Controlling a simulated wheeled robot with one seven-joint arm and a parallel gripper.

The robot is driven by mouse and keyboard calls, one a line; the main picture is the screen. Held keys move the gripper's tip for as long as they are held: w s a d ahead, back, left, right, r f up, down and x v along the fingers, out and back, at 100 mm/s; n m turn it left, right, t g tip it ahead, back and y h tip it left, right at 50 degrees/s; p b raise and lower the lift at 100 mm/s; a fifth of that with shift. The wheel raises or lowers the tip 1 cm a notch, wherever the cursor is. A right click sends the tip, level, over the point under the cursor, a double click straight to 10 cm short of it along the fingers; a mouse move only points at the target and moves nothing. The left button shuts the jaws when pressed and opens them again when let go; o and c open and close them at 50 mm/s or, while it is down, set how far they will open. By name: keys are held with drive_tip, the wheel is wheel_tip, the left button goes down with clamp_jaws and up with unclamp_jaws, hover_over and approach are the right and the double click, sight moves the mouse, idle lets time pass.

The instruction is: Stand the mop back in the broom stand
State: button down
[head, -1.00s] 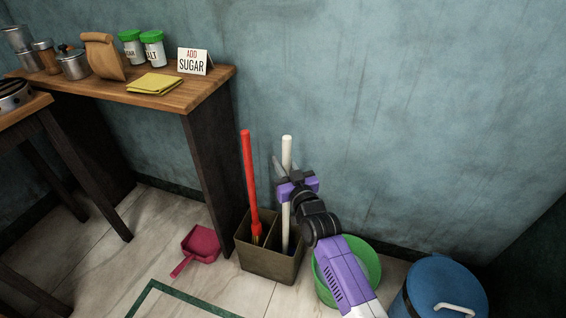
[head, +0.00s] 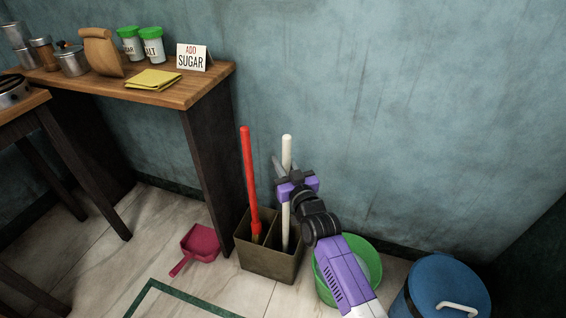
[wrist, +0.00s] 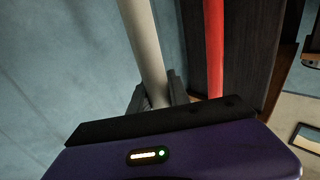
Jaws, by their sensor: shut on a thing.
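The mop shows as a white handle (head: 286,211) standing nearly upright, its lower end inside the right compartment of the brown broom stand (head: 268,264). The mop head is hidden inside the stand. My gripper (head: 281,168) is at the upper part of the white handle. In the wrist view my gripper (wrist: 158,98) is shut on the handle (wrist: 146,45), with a dark finger on each side of it. A red-handled broom (head: 249,180) stands in the left compartment, and its red handle also shows in the wrist view (wrist: 214,50).
A green bucket (head: 371,262) and a blue lidded bin (head: 442,283) stand right of the stand. A pink dustpan (head: 200,244) lies on the floor to its left. A wooden table (head: 200,88) with jars and a sugar sign (head: 192,58) is at left. The wall is close behind.

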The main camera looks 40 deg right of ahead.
drive_tip(key=c, duration=1.1)
unclamp_jaws()
drive_tip(key=shift+f, duration=0.1)
drive_tip(key=shift+c, duration=0.2)
drive_tip(key=p+v, duration=0.2)
drive_tip(key=v, duration=0.5)
drive_tip(key=shift+s, duration=0.4)
